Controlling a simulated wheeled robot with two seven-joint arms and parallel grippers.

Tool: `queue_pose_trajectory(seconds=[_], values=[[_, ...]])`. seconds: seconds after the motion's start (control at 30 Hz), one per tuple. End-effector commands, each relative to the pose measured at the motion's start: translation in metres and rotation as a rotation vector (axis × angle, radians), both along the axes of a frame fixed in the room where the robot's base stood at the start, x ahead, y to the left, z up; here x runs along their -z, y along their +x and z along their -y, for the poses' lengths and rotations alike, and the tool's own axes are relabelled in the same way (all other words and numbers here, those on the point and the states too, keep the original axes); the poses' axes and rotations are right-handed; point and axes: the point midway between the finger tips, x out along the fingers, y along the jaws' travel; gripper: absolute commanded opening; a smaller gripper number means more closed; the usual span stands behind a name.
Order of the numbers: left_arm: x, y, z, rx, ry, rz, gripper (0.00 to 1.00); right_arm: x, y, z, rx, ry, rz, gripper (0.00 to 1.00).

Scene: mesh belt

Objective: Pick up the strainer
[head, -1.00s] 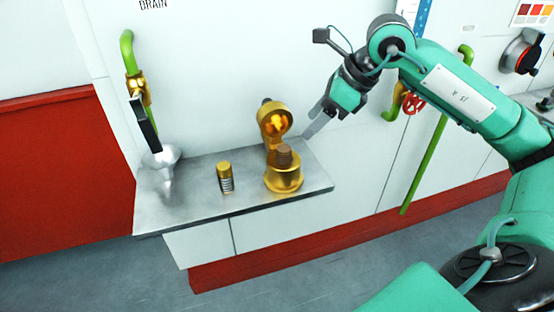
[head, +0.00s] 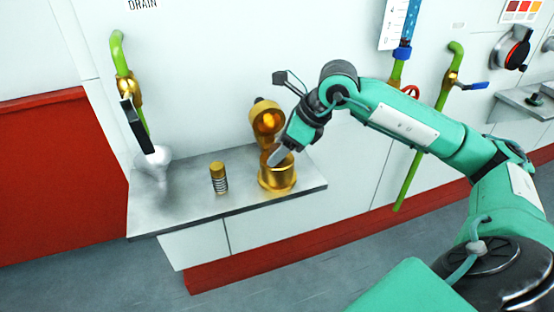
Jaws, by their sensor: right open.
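A small cylinder with a gold cap and a ribbed, mesh-like lower part (head: 219,178) stands upright on the steel counter; it looks like a strainer. To its right is a gold housing (head: 277,180) with its round lid (head: 267,122) swung up. A brown plug-like piece seen earlier in the housing's mouth is now hidden behind my gripper; I cannot tell whether it is also a strainer. My right gripper (head: 278,156) is open, pointing down at the housing's mouth. Contact cannot be made out. My left gripper is not in view.
The steel counter (head: 200,208) is clear in front. A silver funnel (head: 153,158) stands at its left, below a green drain pipe (head: 118,50) with a black handle. Green pipes and valves (head: 455,75) line the wall at right.

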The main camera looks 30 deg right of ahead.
Motion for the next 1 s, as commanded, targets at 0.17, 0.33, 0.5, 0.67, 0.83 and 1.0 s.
queue_pose_trajectory(seconds=[0.17,0.33,0.5,0.67,0.83,1.0], values=[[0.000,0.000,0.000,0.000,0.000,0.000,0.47,0.000,0.000,0.000,0.000,0.000,0.000,0.30],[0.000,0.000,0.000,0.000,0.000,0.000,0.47,-0.001,0.000,0.000,0.000,0.000,0.000,0.05],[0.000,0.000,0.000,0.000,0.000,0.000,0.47,-0.001,0.000,0.000,0.000,0.000,0.000,0.05],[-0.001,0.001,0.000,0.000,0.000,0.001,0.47,-0.005,0.000,0.000,0.000,0.001,0.001,0.05],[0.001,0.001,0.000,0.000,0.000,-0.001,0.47,-0.020,0.001,0.000,0.000,0.002,0.004,0.05],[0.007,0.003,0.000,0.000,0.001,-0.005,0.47,-0.047,0.001,0.000,-0.001,0.003,0.006,0.05]])
